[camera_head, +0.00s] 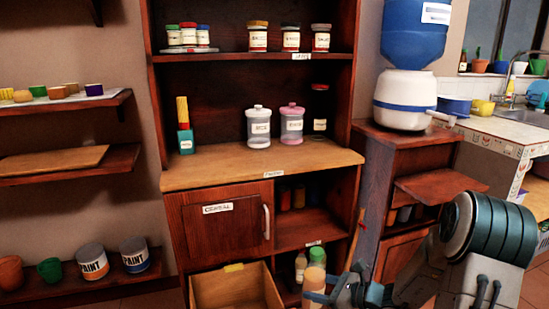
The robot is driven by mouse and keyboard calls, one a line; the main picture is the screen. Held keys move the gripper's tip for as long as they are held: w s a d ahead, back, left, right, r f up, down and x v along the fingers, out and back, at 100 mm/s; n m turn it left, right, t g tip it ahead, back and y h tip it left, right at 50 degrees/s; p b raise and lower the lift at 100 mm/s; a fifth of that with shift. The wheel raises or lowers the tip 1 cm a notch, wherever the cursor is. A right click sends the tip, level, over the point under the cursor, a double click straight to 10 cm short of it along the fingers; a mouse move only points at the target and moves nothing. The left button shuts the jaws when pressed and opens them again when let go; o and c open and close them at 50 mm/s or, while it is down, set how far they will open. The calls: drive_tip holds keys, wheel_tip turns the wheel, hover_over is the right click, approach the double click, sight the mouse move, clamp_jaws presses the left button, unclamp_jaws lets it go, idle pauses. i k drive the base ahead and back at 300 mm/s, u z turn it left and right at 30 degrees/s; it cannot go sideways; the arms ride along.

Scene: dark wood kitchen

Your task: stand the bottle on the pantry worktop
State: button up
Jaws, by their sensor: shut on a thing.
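The pantry worktop (225,167) is a light wood surface on the dark cabinet, with a small label on its front edge. My gripper (334,294) is low at the bottom of the view, in front of the cabinet's lower shelf and below the worktop. It is shut on a bottle (314,279) with a pale greenish cap and an orange-brown body. The bottle looks roughly upright; its lower end is cut off by the picture edge. I cannot tell whether its base touches anything.
A lidded clear jar (259,127), a pink-lidded jar (291,124) and a yellow-and-teal container (184,126) stand on the worktop. Its front left and right are bare. An open drawer (236,288) juts out below. Another bottle (301,264) is on the lower shelf. A water dispenser (404,99) stands right.

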sight(297, 158)
drive_tip(key=z, duration=1.45)
drive_tip(key=i, duration=1.05)
drive_tip(key=u, duration=1.7)
